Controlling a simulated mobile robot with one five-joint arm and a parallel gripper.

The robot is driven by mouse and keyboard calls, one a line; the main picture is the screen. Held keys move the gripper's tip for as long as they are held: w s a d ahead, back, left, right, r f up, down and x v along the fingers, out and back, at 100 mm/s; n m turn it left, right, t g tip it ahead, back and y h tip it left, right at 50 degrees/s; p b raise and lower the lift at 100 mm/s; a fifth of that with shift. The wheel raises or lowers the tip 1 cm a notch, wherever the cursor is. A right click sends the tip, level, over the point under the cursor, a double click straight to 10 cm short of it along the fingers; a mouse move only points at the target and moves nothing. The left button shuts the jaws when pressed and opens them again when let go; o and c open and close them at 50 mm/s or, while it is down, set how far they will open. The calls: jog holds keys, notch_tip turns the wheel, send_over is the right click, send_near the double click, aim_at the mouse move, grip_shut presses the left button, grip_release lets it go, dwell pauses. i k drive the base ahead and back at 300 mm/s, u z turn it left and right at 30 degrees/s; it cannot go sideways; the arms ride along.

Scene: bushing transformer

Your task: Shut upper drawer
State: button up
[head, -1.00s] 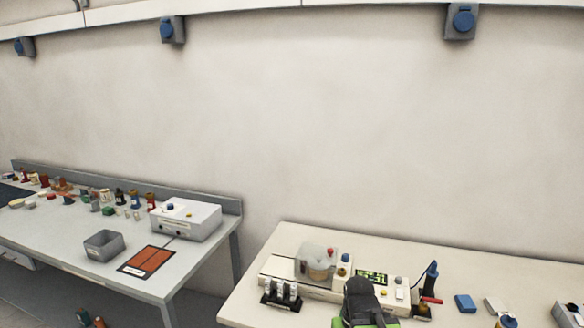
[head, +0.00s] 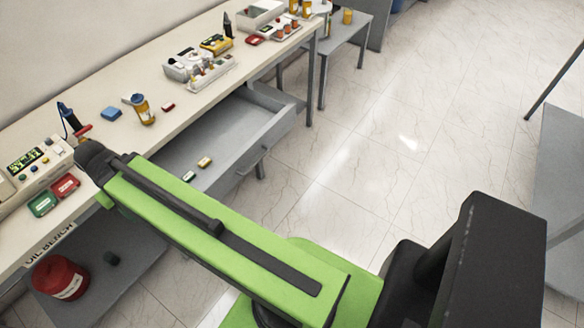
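A grey drawer (head: 280,123) under the bench top stands pulled out in the head view. Its front with a dark handle (head: 252,162) faces the open floor. A small green item (head: 189,176) and a small yellow item (head: 205,162) lie inside it. My green arm crosses the lower left of the view and covers the drawer's near part. The arm's black far joint is over the bench edge, left of the drawer. I cannot see whether another drawer lies below.
The bench top (head: 85,110) carries an amber bottle (head: 144,110), a blue block (head: 111,114), a control box (head: 25,165) and other devices. A red container (head: 60,278) sits on a lower shelf. The tiled floor (head: 365,160) right of the drawer is clear.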

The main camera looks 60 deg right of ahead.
aim_at(238, 131)
jog(key=u, duration=0.05)
jog(key=k, duration=0.55)
jog(key=z, duration=1.1)
jog(key=i, duration=1.25)
jog(key=z, duration=0.3)
jog(key=k, duration=0.65)
jog(key=u, duration=0.8)
jog(key=k, duration=0.4)
jog(key=z, duration=0.05)
